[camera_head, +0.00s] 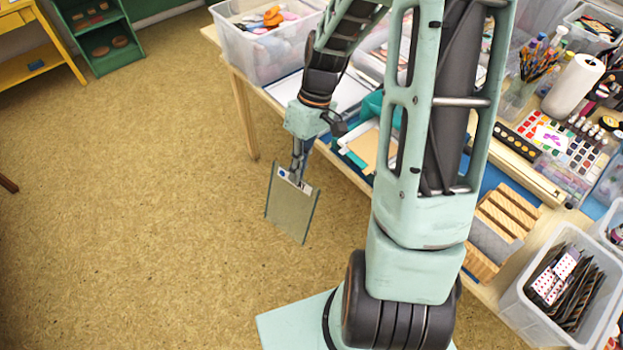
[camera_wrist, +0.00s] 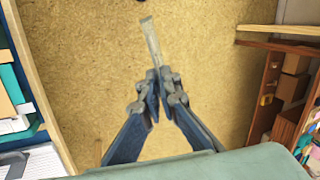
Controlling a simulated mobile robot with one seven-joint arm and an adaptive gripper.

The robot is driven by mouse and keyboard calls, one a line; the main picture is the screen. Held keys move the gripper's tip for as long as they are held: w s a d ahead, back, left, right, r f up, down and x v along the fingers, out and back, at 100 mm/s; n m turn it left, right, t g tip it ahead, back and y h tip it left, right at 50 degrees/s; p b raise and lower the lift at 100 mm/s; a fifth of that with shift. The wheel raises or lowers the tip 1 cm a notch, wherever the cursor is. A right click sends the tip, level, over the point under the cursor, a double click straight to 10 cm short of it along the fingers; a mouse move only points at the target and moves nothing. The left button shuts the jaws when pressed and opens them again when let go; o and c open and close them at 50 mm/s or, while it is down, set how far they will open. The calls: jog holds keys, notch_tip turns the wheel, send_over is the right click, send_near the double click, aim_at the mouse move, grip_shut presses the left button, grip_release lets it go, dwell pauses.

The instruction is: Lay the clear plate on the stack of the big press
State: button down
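My gripper (camera_head: 296,176) is shut on the clear plate (camera_head: 290,208), a thin see-through sheet with darker side edges. The plate hangs tilted below the fingers, over the open floor to the left of the table. In the wrist view the fingertips (camera_wrist: 161,84) pinch the plate (camera_wrist: 152,40), which shows nearly edge-on. A teal press-like frame (camera_head: 372,106) stands at the table's near edge, right of my gripper, with white and tan sheets (camera_head: 366,147) at it. My arm hides part of it, and I cannot tell for sure that it is the big press.
The table (camera_head: 240,100) is crowded. A clear bin (camera_head: 258,50) stands at its far left corner, a wooden slotted rack (camera_head: 507,222) and a bin of dark sheets (camera_head: 548,300) at the right. Yellow and green shelves stand at the back left. The floor (camera_head: 130,220) is clear.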

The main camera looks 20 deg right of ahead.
aim_at(314, 201)
jog(key=s+f+n+g+b, duration=0.1)
jog(key=f+n, duration=0.1)
jog(key=s+d+f+n+g+h+b, duration=0.1)
jog(key=s+f+n+g+b, duration=0.1)
jog(key=n, duration=0.1)
jog(key=s+d+f+n+g+b, duration=0.1)
jog(key=s+f+n, duration=0.1)
jog(key=n, duration=0.1)
jog(key=shift+f+g+h, duration=0.2)
jog(key=shift+g+h, duration=0.1)
jog(key=shift+g, duration=0.1)
jog(key=w+d+f+n+t+h+b, duration=0.1)
jog(key=d+n+t+h+b, duration=0.3)
jog(key=n+h, duration=0.55)
jog(key=w+d+f+n+t+h+b, duration=0.1)
jog(key=d+n+h+b, duration=0.1)
jog(key=n+h+b, duration=0.7)
jog(key=w+a+r+n+t+b, duration=0.1)
jog(key=w+a+n+t, duration=0.3)
jog(key=n+t, duration=0.3)
jog(key=shift+w+a+r+t, duration=0.15)
jog(key=shift+w+r+t, duration=0.2)
jog(key=shift+w+t, duration=0.35)
jog(key=shift+w+h, duration=0.1)
jog(key=shift+h, duration=0.15)
